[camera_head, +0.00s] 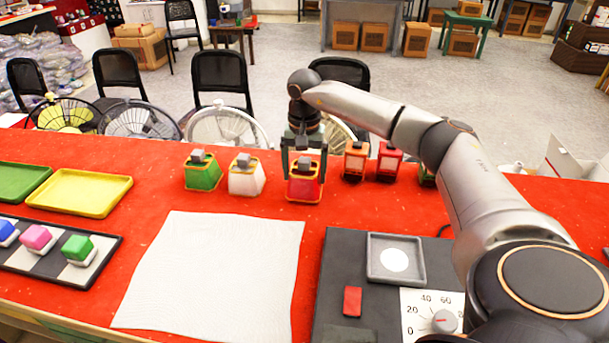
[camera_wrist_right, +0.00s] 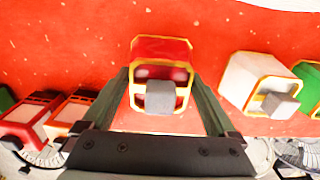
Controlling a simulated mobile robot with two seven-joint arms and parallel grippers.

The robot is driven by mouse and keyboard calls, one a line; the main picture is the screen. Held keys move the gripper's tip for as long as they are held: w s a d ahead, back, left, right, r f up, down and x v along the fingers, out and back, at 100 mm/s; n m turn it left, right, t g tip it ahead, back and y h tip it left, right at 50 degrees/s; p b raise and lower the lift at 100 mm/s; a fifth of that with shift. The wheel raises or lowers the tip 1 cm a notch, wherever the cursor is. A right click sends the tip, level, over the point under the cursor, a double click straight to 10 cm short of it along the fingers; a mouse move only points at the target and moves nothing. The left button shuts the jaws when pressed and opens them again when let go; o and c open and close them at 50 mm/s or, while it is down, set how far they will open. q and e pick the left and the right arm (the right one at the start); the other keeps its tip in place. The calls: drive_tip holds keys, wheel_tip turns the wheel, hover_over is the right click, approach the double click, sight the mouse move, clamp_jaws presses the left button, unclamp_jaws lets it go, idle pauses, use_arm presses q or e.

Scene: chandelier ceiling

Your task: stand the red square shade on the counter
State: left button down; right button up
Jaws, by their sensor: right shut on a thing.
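The red square shade (camera_head: 304,190), with yellow edges and a grey knob on top, is between the fingers of my right gripper (camera_head: 303,165) at the middle of the red counter (camera_head: 120,165). In the right wrist view the shade (camera_wrist_right: 161,48) fits between the two fingers of my right gripper (camera_wrist_right: 161,78), which is shut on it. The shade looks upright. I cannot tell whether its base touches the counter. My left gripper is not in view.
Green (camera_head: 203,173) and white (camera_head: 246,178) shades stand left of the held one. Orange (camera_head: 355,161) and another red (camera_head: 388,161) shade stand right. A white cloth (camera_head: 215,275) and a dark panel with a grey tray (camera_head: 396,278) lie in front. Fans line the back edge.

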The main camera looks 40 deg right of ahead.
drive_tip(key=shift+f, duration=0.55)
drive_tip(key=shift+f, duration=0.15)
drive_tip(key=o, duration=1.1)
wheel_tip(320, 180, up, 12)
drive_tip(key=shift+r+p, duration=0.2)
drive_tip(key=shift+p, duration=0.25)
